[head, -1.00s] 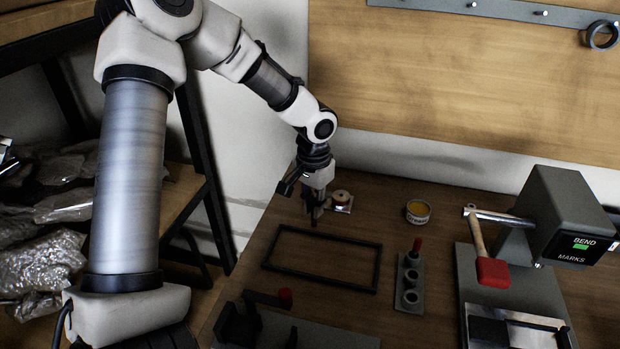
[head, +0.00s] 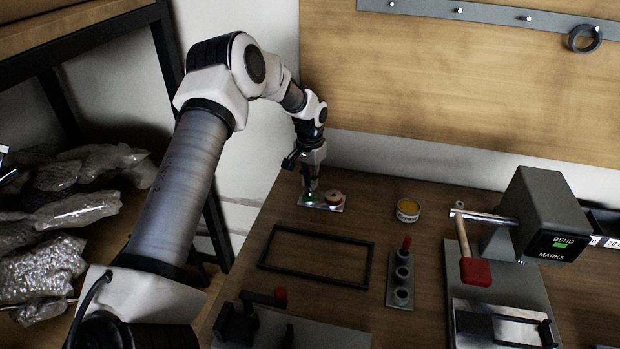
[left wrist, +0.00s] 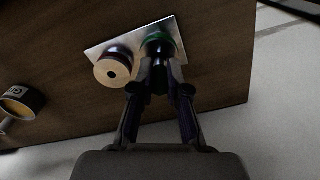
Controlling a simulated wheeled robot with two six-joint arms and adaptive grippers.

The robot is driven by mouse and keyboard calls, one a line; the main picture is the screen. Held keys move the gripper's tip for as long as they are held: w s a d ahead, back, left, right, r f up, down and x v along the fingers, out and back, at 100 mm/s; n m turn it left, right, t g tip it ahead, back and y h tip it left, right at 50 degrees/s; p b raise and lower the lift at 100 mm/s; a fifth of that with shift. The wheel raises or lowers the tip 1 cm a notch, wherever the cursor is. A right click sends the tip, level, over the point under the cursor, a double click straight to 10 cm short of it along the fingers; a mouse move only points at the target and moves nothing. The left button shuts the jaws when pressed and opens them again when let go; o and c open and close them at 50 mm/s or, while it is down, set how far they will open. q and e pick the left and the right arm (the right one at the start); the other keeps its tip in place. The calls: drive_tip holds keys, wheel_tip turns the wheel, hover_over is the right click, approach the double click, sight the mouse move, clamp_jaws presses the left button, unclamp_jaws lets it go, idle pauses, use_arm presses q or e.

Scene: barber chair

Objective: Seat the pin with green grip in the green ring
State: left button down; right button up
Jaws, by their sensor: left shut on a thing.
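The plate (left wrist: 100,50) and the round piece (left wrist: 113,68) also show in the left wrist view. A green ring (left wrist: 156,42) shows beside that piece. My left gripper (head: 311,192) is down at the plate's left part, over the green ring. In the wrist view its fingers (left wrist: 160,85) are shut on the pin, seen as a dark upright shape in line with the ring. The fingers hide the grip and the pin's lower end, so its depth cannot be told.
A grey socket block (head: 399,292) holds a red-gripped pin (head: 406,243). A black rectangular frame (head: 318,280) lies in front of the plate. A yellow-topped tin (head: 408,210) stands right of the plate.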

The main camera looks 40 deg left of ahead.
use_arm(q)
drive_tip(key=c, duration=1.2)
unclamp_jaws()
drive_tip(key=shift+f, duration=0.15)
drive_tip(key=shift+o, duration=0.2)
wheel_tip(320, 180, up, 12)
drive_tip(key=b, duration=0.1)
drive_tip(key=shift+r, duration=0.25)
drive_tip(key=shift+s+d, duration=0.1)
